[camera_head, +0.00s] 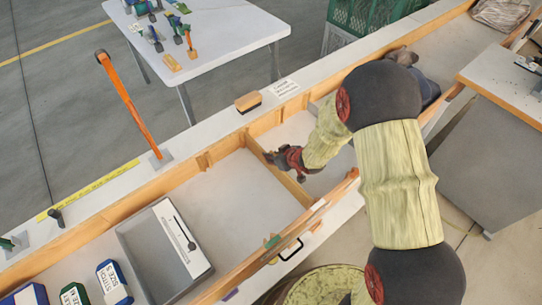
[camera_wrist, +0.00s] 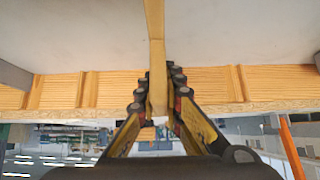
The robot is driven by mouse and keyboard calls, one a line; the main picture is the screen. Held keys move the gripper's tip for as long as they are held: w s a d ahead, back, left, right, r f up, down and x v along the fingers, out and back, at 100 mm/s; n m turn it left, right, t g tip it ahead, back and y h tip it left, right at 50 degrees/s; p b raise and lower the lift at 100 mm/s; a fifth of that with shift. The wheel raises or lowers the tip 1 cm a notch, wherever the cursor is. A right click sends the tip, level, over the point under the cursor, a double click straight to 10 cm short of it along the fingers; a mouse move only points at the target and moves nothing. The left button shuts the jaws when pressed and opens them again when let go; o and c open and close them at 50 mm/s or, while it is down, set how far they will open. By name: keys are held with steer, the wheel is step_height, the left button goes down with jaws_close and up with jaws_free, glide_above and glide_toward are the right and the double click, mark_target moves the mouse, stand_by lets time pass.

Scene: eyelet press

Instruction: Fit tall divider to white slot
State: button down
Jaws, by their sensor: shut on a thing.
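The tall divider is a thin wooden board (camera_head: 295,189) lying across the long wooden-walled tray, from near the back wall toward the front wall. My gripper (camera_head: 283,160) is shut on the divider close to its back end. The wrist view shows the divider (camera_wrist: 156,45) between both fingers of my gripper (camera_wrist: 158,103), in front of the wooden wall. A white mark (camera_head: 318,204) on the front wall, likely the white slot's, is close to the divider's front end. Whether either end sits inside a slot cannot be told. The fingers hide part of the divider.
A green mark (camera_head: 272,241) is farther left on the front wall. A grey bin (camera_head: 150,262) stands in the tray's left part. An orange-handled tool (camera_head: 130,108) and a brush (camera_head: 248,102) stand on the back ledge.

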mark_target(271, 151)
steer(key=shift+f, duration=0.25)
steer(key=c, duration=1.8)
jaws_free()
steer(key=shift+c, duration=0.2)
steer(key=shift+r+p, duration=2.3)
steer(key=shift+r, duration=0.25)
steer(key=shift+f, duration=0.1)
